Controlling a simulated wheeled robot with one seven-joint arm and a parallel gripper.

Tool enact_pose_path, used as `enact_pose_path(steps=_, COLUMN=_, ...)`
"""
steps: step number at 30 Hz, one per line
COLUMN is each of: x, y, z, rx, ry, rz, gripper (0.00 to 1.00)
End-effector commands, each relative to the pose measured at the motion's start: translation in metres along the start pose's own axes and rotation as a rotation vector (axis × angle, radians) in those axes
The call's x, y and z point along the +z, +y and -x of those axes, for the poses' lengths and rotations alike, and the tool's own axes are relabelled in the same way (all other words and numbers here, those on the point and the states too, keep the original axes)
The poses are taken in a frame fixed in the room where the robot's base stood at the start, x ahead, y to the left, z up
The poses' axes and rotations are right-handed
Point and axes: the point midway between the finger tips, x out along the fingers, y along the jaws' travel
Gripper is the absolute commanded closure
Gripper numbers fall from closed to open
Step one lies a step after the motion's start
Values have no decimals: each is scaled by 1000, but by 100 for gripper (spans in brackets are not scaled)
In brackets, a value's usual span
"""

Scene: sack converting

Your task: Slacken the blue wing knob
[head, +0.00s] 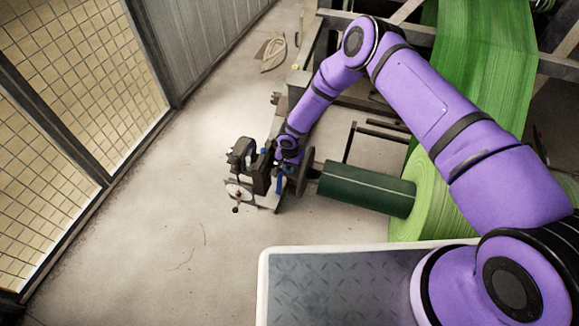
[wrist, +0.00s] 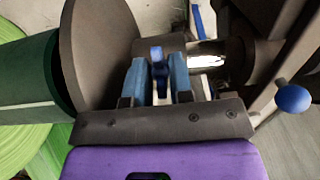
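The blue wing knob (wrist: 158,68) is dark blue and stands upright between my two fingers in the wrist view, beside the large dark disc. My gripper (wrist: 159,78) has light blue fingers, one on each side of the knob. The fingers stand apart, with what looks like a narrow gap to the knob; contact is not clear. The knob's lower part is hidden between the fingers. In the head view my gripper (head: 281,168) is down at the roll's shaft end, too small there to show the fingers clearly.
The dark disc (wrist: 95,45) and green core (wrist: 25,75) lie left of my gripper. A blue ball knob (wrist: 292,98) and a blue bar (wrist: 197,20) are to the right. A bright green roll (head: 445,205) is behind. Open floor (head: 150,240) lies left, before a mesh fence (head: 45,160).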

Motion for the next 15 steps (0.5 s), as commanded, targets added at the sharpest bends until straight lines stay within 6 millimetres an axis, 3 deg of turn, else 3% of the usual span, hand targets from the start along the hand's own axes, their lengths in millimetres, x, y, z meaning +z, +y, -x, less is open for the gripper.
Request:
enact_pose_path(steps=1, x=0, y=0, z=0, rx=-1, ry=0, rz=0, gripper=94)
enact_pose_path(steps=2, x=0, y=0, z=0, rx=-1, ry=0, rz=0, gripper=100)
enact_pose_path(steps=15, x=0, y=-1, z=0, rx=42, ry=1, rz=60, gripper=100)
